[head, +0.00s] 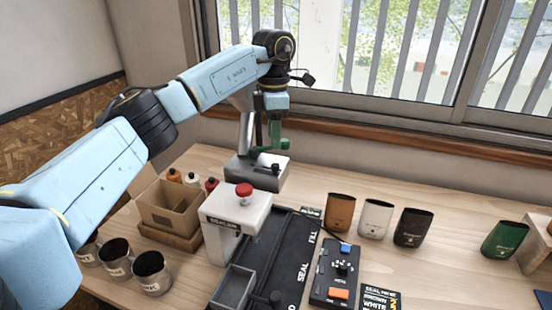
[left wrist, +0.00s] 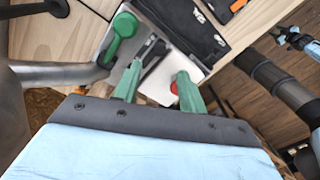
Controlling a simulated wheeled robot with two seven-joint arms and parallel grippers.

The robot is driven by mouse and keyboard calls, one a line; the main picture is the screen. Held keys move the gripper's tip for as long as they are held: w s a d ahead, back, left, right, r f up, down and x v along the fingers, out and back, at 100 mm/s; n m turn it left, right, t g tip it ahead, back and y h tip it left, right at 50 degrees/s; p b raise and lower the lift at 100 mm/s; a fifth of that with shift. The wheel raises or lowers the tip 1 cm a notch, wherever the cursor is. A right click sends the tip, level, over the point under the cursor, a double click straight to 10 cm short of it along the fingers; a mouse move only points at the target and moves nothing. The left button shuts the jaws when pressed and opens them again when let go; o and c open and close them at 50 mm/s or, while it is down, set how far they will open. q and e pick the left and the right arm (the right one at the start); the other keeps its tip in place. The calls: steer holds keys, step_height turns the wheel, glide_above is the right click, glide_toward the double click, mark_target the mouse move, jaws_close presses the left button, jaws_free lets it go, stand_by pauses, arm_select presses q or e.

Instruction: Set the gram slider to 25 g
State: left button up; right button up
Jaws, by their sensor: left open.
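The grey metal doser (head: 246,170) stands at the back of the table below the window. A small dark part on its top (head: 275,168) looks like the gram slider; a dark slotted strip (left wrist: 152,52) also shows in the left wrist view. Its gram marks are too small to read. A green-handled lever (left wrist: 123,26) rises beside it. My left gripper (left wrist: 160,85) is open, its green fingers above the doser, with the dark strip seen between and beyond them. I cannot tell whether a finger touches it. Part of my right arm (left wrist: 278,75) shows at the wrist view's right; its jaw state is unclear.
A white sealer (head: 230,225) with a red button (head: 243,190) stands close in front of the doser. Black mat (head: 285,260), control box (head: 335,272) and several upright bags lie to the right. A cardboard box (head: 168,212) and metal cups (head: 152,272) stand left.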

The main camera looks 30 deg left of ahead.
mark_target(275, 165)
arm_select(q)
step_height(275, 165, down, 8)
steer(key=shift+d+r+p, duration=0.1)
steer(key=shift+p, duration=0.2)
steer(key=shift+c, duration=0.2)
jaws_close()
